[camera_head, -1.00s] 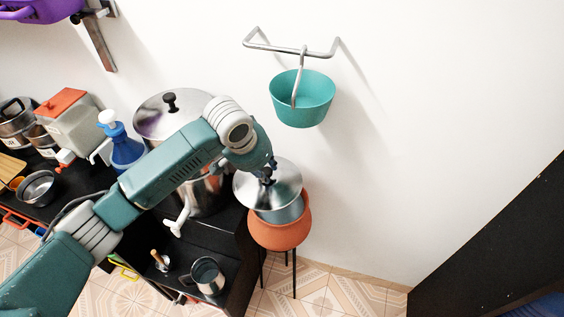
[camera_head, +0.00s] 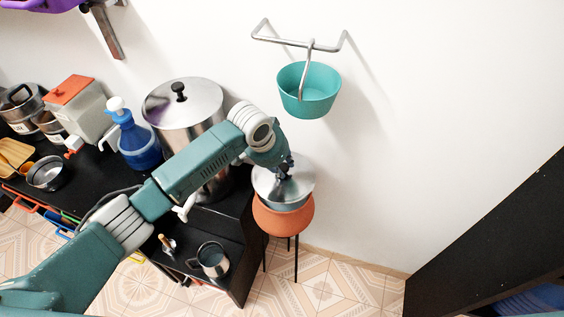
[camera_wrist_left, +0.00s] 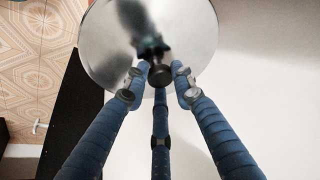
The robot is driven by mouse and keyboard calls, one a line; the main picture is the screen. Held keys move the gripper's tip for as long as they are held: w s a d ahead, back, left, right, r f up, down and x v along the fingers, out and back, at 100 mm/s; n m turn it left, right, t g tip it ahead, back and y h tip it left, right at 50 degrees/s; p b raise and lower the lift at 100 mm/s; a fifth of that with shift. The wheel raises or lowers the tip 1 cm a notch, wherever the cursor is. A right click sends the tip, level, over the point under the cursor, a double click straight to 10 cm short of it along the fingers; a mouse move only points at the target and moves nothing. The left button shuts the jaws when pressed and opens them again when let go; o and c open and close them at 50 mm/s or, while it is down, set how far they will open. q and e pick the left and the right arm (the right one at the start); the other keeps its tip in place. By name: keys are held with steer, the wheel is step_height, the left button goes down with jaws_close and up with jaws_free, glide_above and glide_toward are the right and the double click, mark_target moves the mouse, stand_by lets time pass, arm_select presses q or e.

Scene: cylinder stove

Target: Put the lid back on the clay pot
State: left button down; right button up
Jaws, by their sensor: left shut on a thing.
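My left gripper (camera_head: 286,170) is shut on the black knob (camera_wrist_left: 160,75) of the round metal lid (camera_head: 268,186). The lid also shows large in the left wrist view (camera_wrist_left: 195,40), with the blue fingers around its knob. In the head view the lid is over the orange clay pot (camera_head: 283,218), which stands on a thin-legged black stand. A grey-blue band shows between the lid's edge and the orange body. I cannot tell whether the lid touches the pot's rim. The pot's mouth is hidden under the lid. My right gripper is not in view.
A large steel pot (camera_head: 215,115) stands on the black counter left of the clay pot, close to my left arm. A teal hanging pot (camera_head: 310,92) is on the wall above. A metal mug (camera_head: 212,260) sits on the lower shelf.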

arm_select(q)
steer(key=shift+f+b, duration=0.5)
steer(key=shift+f, duration=2.2)
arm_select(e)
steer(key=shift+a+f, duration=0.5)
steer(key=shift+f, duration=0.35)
arm_select(q)
steer(key=shift+f, duration=0.1)
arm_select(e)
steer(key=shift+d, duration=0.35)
arm_select(q)
steer(key=shift+f+b, duration=0.4)
steer(key=shift+f, duration=0.1)
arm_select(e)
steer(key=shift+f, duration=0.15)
arm_select(q)
steer(key=c, duration=1.4)
jaws_free()
steer(key=shift+o, duration=0.2)
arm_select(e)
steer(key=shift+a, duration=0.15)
arm_select(q)
steer(key=v, duration=1.2)
